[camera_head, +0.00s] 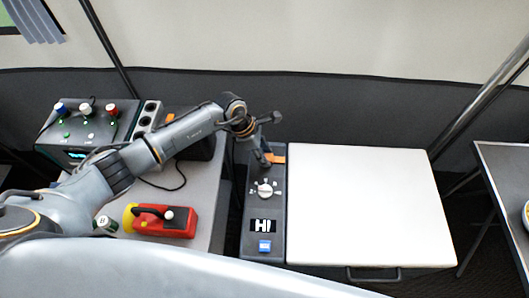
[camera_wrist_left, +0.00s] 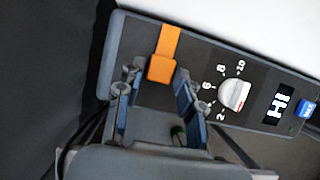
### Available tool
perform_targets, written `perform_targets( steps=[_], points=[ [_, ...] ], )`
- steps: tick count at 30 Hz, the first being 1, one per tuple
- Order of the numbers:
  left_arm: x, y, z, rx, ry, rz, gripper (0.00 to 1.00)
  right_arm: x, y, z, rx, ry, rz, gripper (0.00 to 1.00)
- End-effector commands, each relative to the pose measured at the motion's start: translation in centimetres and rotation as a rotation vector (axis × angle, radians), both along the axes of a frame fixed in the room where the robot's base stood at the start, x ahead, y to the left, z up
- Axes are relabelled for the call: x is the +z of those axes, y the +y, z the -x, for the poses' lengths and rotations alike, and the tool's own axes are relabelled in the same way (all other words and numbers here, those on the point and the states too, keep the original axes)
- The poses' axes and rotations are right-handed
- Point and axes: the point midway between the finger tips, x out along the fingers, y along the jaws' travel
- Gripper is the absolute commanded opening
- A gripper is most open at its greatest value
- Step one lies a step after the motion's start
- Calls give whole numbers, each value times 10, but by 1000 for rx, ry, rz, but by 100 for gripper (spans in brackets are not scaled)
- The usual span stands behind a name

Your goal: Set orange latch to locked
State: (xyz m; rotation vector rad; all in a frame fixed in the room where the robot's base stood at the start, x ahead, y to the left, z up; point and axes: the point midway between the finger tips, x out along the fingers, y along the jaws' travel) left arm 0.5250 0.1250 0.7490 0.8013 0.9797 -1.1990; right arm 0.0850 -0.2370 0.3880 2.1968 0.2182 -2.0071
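The orange latch (camera_head: 278,159) is at the far end of the dark control panel (camera_head: 262,215), beside the white lid. In the left wrist view the latch (camera_wrist_left: 164,52) is an orange bar running from the panel's edge to a thicker, blocky end. My left gripper (camera_head: 264,155) reaches over the panel from the left. In the left wrist view my left gripper (camera_wrist_left: 158,84) is open, with its fingers apart on either side of the latch's thick end. I cannot tell whether they touch it. My right gripper is not in view.
The panel also has a white numbered dial (camera_head: 265,190), an "HI" display (camera_head: 263,226) and a blue button (camera_head: 264,246). The white lid (camera_head: 370,205) is flat and clear. A red flashlight (camera_head: 165,220) and a control box (camera_head: 85,130) lie left. Another table (camera_head: 505,160) stands right.

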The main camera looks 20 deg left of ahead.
Motion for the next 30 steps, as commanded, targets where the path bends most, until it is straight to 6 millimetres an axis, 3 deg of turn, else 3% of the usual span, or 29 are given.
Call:
perform_targets(
  steps=[1, 4, 11, 19, 27, 28, 30],
  points=[
    [0, 0, 0, 0, 0, 0, 20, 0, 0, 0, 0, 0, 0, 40],
    [0, 0, 0, 0, 0, 0, 0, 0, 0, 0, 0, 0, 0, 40],
    [0, -1, 0, 0, 0, 0, 0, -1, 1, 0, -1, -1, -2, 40],
    [-2, -35, -8, -1, -3, 1, 0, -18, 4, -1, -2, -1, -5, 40],
    [1, -37, -7, 0, -1, 4, 0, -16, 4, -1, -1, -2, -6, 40],
    [1, -37, -7, 0, -1, 5, 33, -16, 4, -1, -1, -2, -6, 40],
    [1, -37, -7, 0, -1, 4, 48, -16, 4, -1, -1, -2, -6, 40]
  ],
)
